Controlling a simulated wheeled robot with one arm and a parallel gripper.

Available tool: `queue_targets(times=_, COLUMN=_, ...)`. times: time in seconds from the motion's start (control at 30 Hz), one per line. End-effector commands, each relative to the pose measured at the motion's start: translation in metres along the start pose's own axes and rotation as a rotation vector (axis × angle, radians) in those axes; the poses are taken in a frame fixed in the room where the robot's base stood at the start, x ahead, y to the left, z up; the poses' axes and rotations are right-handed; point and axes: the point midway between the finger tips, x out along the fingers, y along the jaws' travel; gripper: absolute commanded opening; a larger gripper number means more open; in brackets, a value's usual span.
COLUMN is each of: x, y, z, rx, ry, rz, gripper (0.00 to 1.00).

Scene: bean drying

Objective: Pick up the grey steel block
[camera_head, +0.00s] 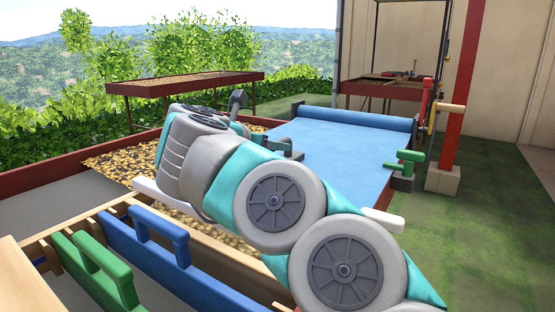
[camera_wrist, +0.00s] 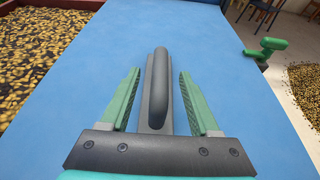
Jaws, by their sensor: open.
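The grey steel block (camera_wrist: 147,122) has a long rounded dark grey grip on top and lies on the blue surface in the wrist view. My gripper (camera_wrist: 160,72) is open, with one green finger on each side of the block. Blue shows between the fingers and the block, so they look apart from it. In the head view my gripper (camera_head: 287,146) is over the near left part of the blue-covered table (camera_head: 345,150). I cannot clearly make out the block there.
A green-handled block (camera_head: 404,168) sits at the blue table's right edge. Left is a bed of drying beans (camera_head: 125,157). In front, a wooden rack holds a blue-handled paddle (camera_head: 150,240) and a green-handled one (camera_head: 90,275). A red post (camera_head: 461,90) stands at right.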

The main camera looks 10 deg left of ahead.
Motion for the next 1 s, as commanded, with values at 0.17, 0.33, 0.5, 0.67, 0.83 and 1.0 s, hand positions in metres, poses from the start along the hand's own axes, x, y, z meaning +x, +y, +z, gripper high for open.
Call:
queue_targets(times=0.17, x=0.025, y=-0.001, z=0.002, rx=-0.001, ry=0.001, rz=-0.003, gripper=0.62)
queue_targets(times=0.33, x=0.030, y=0.000, z=0.002, rx=-0.002, ry=-0.001, rz=0.001, gripper=0.62)
queue_targets(times=0.5, x=0.030, y=0.000, z=0.002, rx=-0.001, ry=-0.001, rz=0.001, gripper=0.55)
queue_targets(times=0.67, x=0.030, y=0.000, z=0.002, rx=-0.001, ry=-0.001, rz=0.001, gripper=0.37)
queue_targets(times=0.83, x=0.030, y=0.000, z=0.002, rx=-0.001, ry=-0.001, rz=0.001, gripper=0.17)
queue_targets(times=1.0, x=0.030, y=0.000, z=0.002, rx=-0.001, ry=-0.001, rz=0.002, gripper=0.00)
